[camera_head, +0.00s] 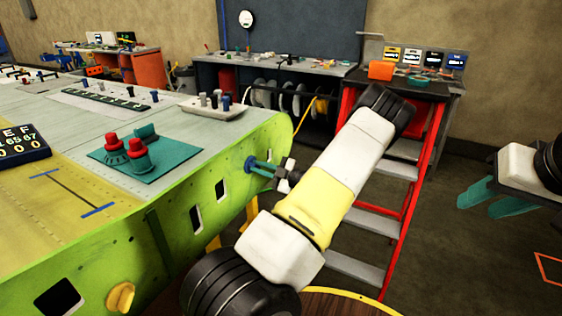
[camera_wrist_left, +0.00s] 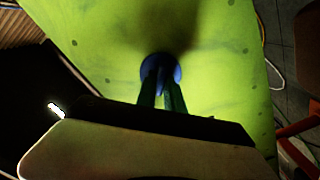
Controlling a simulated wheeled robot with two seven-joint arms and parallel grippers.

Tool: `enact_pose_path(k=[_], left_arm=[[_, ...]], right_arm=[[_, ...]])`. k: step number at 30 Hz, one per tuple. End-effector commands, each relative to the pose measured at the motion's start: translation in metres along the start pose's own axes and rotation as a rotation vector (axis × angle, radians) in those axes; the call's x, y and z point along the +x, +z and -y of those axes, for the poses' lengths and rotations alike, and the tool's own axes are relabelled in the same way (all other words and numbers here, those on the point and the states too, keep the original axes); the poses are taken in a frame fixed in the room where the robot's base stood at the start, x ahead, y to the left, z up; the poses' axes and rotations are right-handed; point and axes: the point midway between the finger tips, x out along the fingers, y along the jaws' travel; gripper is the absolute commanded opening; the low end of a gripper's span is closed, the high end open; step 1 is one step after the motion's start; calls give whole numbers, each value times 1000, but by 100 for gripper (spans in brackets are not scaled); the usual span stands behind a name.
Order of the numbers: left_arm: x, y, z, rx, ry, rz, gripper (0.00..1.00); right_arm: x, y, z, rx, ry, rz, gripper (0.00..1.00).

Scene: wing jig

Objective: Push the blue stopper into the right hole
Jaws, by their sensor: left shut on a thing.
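The blue stopper (camera_head: 249,163) is at the right end of the green wing's side face (camera_head: 170,225). My left gripper (camera_head: 259,167) is shut on it with its teal fingers. In the left wrist view the stopper's round blue flange (camera_wrist_left: 159,68) is against or very near the green face, with the fingers (camera_wrist_left: 162,92) on its middle. The hole behind it is hidden, and I cannot tell how deep the stopper sits. My right gripper (camera_head: 488,200) is at the far right, empty, with its teal fingers apart.
A yellow stopper (camera_head: 121,297) sits on the same side face at lower left. Rectangular openings (camera_head: 195,218) lie between. Red knobs (camera_head: 137,152) stand on a teal mat on the wing top. Red steps (camera_head: 372,222) stand behind my left arm.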

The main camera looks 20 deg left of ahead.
Motion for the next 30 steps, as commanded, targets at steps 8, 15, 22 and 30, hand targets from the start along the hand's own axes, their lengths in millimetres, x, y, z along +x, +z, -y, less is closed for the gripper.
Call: enact_pose_path(k=[8, 15, 22, 30], left_arm=[[2, -1, 0, 0, 0, -2, 38], [0, 0, 0, 0, 0, -1, 38], [-30, 0, 0, 0, 1, 2, 38], [-69, 0, 0, 0, -1, 0, 38]], right_arm=[[0, 0, 0, 0, 0, 0, 38], [0, 0, 0, 0, 0, 0, 38], [0, 0, 0, 0, 0, 0, 38], [0, 0, 0, 0, 0, 0, 38]])
